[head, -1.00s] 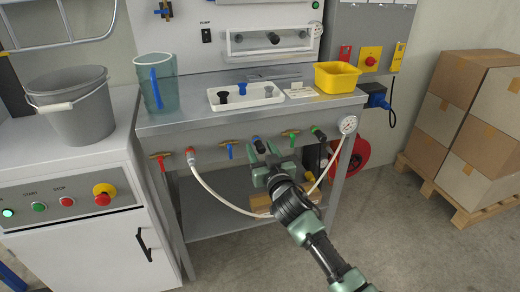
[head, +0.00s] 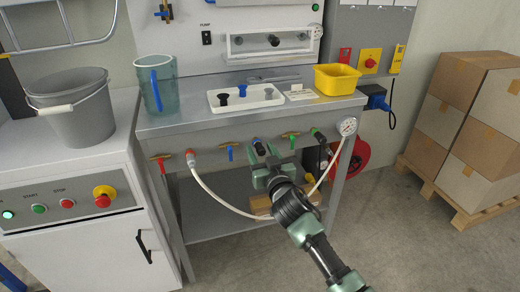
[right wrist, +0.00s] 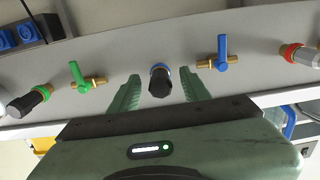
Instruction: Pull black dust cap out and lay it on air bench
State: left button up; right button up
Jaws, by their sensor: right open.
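The black dust cap (right wrist: 159,85) sits on a blue-ringed port on the front panel of the air bench (head: 190,124). In the head view the cap (head: 259,147) shows just beyond my right gripper (head: 264,157). In the right wrist view my right gripper (right wrist: 158,92) is open, with one green finger on each side of the cap. Small gaps show between the fingers and the cap, so it does not look gripped. My left gripper is not in view.
A blue valve (head: 230,152) and a green valve (head: 291,135) flank the port. A white hose (head: 222,203) hangs below. On the bench top are a white tray (head: 232,107) with small plugs, a yellow bin (head: 336,79) and a clear jug (head: 153,90).

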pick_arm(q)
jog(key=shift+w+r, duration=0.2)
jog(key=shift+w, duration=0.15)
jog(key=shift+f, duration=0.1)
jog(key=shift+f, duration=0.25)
pick_arm(e)
jog(key=shift+c, duration=0.4)
grip_shut()
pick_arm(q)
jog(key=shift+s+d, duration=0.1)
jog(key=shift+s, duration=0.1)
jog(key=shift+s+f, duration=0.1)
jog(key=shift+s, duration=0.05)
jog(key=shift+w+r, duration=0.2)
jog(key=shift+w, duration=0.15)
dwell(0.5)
